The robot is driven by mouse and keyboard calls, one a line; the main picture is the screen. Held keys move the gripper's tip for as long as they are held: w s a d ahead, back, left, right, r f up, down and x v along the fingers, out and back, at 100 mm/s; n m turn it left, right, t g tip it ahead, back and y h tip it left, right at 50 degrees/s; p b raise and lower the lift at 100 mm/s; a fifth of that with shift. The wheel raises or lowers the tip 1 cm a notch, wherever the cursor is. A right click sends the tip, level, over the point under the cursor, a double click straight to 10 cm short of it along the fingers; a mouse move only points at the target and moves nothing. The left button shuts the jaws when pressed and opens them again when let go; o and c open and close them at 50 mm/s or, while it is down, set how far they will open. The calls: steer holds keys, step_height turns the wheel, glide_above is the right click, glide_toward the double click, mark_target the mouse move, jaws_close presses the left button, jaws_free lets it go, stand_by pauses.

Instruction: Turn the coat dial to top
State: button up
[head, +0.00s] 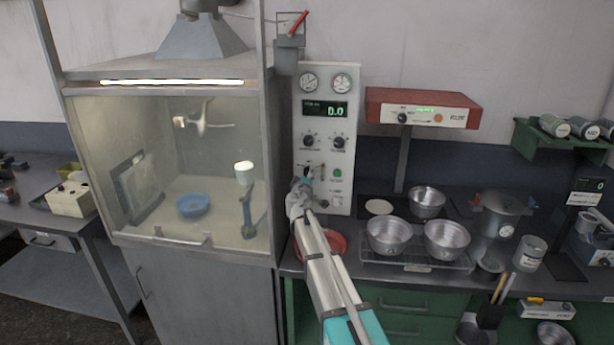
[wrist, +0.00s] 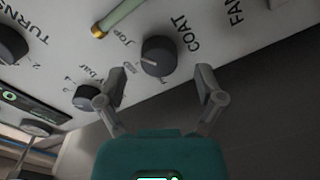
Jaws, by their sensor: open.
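The coat dial (wrist: 158,56) is a round dark knob on the pale panel in the wrist view, beside the printed word COAT. A short white mark shows near its rim, toward the printed word TOP; the exact setting is hard to read. My gripper (wrist: 157,74) is open, one finger on either side below the dial in the picture; I cannot tell whether either touches it. In the head view my gripper (head: 301,190) is at the lower part of the white control panel (head: 318,70) and hides that part of it.
Two more dark knobs, one by TURNS (wrist: 12,42) and a smaller one (wrist: 88,96), lie left of the coat dial in the wrist view. A glass-fronted cabinet (head: 165,240) stands left of the panel. A red bowl (head: 334,243) and metal pans (head: 389,236) lie on the bench.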

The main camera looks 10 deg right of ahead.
steer(key=v, duration=1)
steer(key=shift+s, duration=0.2)
steer(key=s+d+f+m+g+h, duration=0.1)
steer(key=s+d+f+m+g, duration=0.35)
steer(key=s, duration=0.35)
steer(key=s+d+f+m+g+h, duration=0.1)
steer(key=s+d+f+m+g, duration=0.2)
steer(key=s+d+f+g, duration=0.3)
steer(key=s+a+f+g+y, duration=0.3)
steer(key=s+f, duration=0.1)
steer(key=s, duration=0.6)
steer(key=s+a+f+g+y, duration=0.3)
steer(key=s+a+f+y, duration=0.1)
steer(key=s, duration=0.5)
steer(key=shift+s+m+g+y, duration=0.3)
steer(key=shift+s+m+g, duration=0.05)
steer(key=shift+s, duration=0.05)
